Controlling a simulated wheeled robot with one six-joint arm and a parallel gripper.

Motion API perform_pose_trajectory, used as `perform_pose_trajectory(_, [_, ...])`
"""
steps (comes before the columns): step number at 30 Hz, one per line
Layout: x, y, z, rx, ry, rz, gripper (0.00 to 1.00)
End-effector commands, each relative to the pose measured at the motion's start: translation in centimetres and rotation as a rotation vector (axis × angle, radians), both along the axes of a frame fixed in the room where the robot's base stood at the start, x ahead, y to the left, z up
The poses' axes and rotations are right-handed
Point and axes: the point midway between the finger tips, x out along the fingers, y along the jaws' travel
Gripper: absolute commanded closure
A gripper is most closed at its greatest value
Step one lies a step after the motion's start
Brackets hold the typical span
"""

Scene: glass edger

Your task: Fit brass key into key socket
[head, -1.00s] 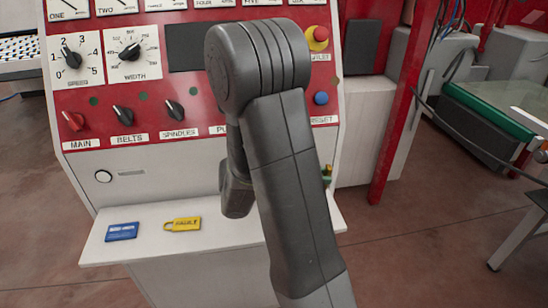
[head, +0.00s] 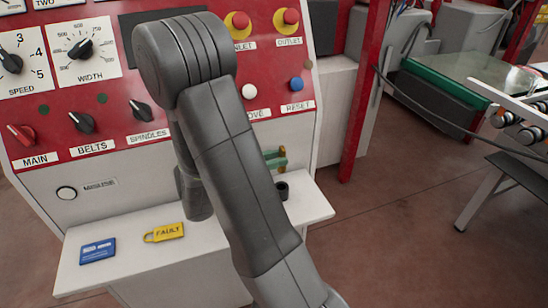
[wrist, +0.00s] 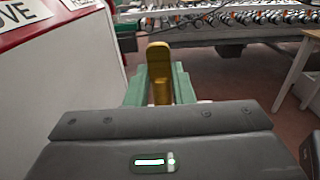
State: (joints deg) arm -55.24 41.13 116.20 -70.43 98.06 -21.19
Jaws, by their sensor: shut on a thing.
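My gripper (wrist: 158,84) has green fingers shut on the brass key (wrist: 159,62), which stands up between them in the wrist view. In the head view my arm hides most of the gripper; a bit of the green fingers (head: 275,158) shows right of the arm, in front of the panel and above the shelf. A round, pale, dark-rimmed fitting (head: 66,193) on the lower left of the panel could be the key socket, but I cannot tell for sure. The gripper is well to its right. The key's far end is not clearly visible.
A white shelf (head: 215,240) juts below the red control panel (head: 190,110). Knobs and buttons stick out above. Open floor (head: 400,220) lies to the right.

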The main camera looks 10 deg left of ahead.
Motion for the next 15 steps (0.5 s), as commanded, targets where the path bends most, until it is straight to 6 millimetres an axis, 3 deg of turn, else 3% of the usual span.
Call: perform_pose_trajectory(15, [0.0,0.0,-4.7,-0.001,0.001,0.0,1.0])
